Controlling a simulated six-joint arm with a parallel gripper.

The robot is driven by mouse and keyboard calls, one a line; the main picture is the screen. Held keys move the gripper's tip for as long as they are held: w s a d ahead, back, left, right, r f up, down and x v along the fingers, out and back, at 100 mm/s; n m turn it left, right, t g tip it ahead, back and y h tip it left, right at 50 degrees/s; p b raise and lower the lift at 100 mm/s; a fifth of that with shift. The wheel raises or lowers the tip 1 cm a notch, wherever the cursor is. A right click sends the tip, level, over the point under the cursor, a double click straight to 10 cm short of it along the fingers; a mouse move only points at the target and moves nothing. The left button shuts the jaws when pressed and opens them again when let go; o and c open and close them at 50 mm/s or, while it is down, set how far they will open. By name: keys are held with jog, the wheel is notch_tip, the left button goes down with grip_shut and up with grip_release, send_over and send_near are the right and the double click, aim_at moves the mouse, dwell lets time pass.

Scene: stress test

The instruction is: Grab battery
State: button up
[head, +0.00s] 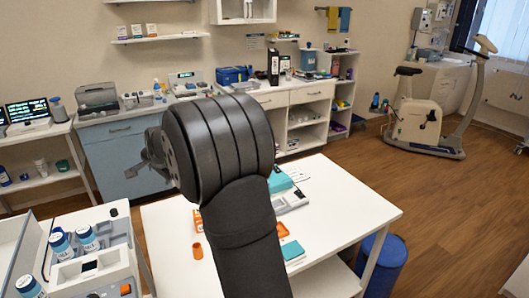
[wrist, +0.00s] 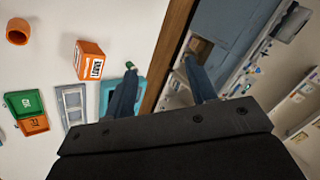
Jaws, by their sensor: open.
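A small green and white piece (wrist: 130,66) lies at the table's edge in the wrist view, close to the tip of my left finger. It may be the battery, but it is too small to tell. No other thing in view is clearly a battery. My gripper (wrist: 160,70) is open, with its two fingers wide apart and nothing between them. The fingers reach over the edge of the white table (wrist: 150,20). In the head view my gripper (head: 150,160) is small at the left of my dark arm, which hides much of the tabletop.
On the table are an orange cup (wrist: 18,32), an orange labelled box (wrist: 90,60), green and orange containers (wrist: 28,110), a grey tray (wrist: 72,105) and a teal item (wrist: 107,95). A blue bin (head: 388,265) stands by the table. A rack (head: 90,270) with bottles is at lower left.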

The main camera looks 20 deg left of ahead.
jog(key=w+f+n+g+h, duration=0.1)
jog(key=w+f+h, duration=0.25)
jog(key=w, duration=0.45)
jog(key=w+f+n+h, duration=0.15)
jog(key=w+f, duration=0.25)
jog(key=w, duration=0.4)
jog(key=shift+h, duration=0.4)
jog(key=x, duration=1.1)
jog(key=shift+s+d+f, duration=0.3)
jog(key=shift+d+f, duration=0.05)
jog(key=shift+f, duration=0.05)
jog(key=shift+s+x, duration=0.15)
jog(key=shift+x, duration=1.25)
jog(key=shift+s+x, duration=0.1)
jog(key=shift+x, duration=1.3)
jog(key=shift+f, duration=0.1)
grip_shut()
